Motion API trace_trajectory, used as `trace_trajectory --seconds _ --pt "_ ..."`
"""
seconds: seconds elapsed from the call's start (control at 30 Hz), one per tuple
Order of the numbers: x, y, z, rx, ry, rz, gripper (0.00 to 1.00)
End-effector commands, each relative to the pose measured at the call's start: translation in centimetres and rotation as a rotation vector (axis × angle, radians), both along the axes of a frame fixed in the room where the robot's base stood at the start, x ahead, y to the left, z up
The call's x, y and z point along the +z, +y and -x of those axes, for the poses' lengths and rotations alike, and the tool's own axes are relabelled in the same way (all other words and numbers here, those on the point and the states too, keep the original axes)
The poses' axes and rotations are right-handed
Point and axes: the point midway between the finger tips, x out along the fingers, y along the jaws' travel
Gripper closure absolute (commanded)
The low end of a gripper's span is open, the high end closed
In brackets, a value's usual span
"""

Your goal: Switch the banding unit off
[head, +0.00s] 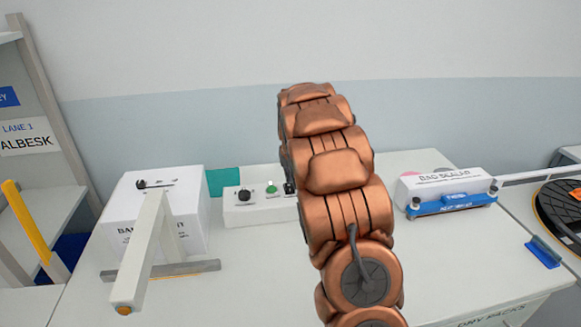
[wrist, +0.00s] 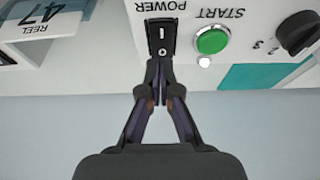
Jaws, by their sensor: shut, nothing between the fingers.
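The banding unit (head: 125,222) is a white box at the left of the table in the head view, its label partly hidden by a pale arm in front. A low white control box (head: 245,213) beside it carries a black knob (head: 244,195), a green button (head: 271,188) and a black power switch (head: 290,188). In the wrist view, upside down, the switch (wrist: 162,35) is marked POWER and the green button (wrist: 212,40) START. My gripper (wrist: 161,75) is shut and empty, its tips at or just short of the switch's edge; contact is unclear. My arm hides it in the head view.
A bag sealer (head: 443,190) with a blue bar sits at the table's right. A blue block (head: 543,252) and a dark reel (head: 565,212) lie farther right. A teal panel (head: 222,181) stands behind the control box. Shelving (head: 40,170) stands left.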

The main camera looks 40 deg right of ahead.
Motion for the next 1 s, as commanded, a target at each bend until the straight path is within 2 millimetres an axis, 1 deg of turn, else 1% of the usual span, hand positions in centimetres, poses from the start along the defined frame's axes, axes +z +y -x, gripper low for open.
trace_trajectory --seconds 0.03,0.1,0.2,0.67,1.0 --pt "-0.6 0.0 0.0 0.0 0.003 -0.001 1.0" --pt "-1.2 -0.1 0.0 0.0 0.003 -0.001 1.0" --pt "-1.7 -0.1 -0.1 0.0 0.002 0.0 1.0" --pt "-1.9 -0.1 -0.2 0.0 0.005 -0.002 1.0" --pt "-2.4 -0.1 -0.4 0.002 0.058 -0.03 1.0"
